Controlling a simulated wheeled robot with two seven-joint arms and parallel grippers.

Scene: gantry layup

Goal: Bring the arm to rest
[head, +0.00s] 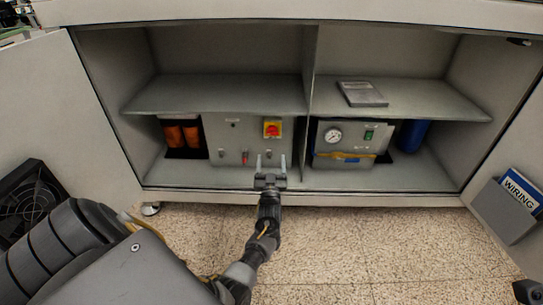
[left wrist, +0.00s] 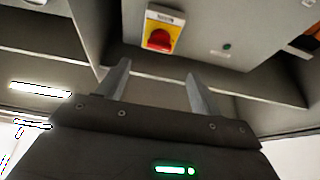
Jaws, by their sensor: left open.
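My left gripper (head: 270,163) is at the cabinet's front, before the lower edge of the left grey control panel (head: 225,130). Its two fingers are apart and nothing is between them; they also show open in the left wrist view (left wrist: 158,88). The panel bears a red rotary switch on a yellow plate (head: 272,129), above the fingers. The switch shows close in the left wrist view (left wrist: 160,36), beyond the fingertips and apart from them. My left arm (head: 262,235) reaches forward from the lower left. My right gripper is not in view.
The open cabinet has a middle divider (head: 312,60) and shelves (head: 215,95). A gauge box (head: 345,143) stands right, a flat grey item (head: 362,94) above it. Open doors flank it; the right one holds a WIRING binder (head: 521,190). Speckled floor (head: 400,245) is clear in front.

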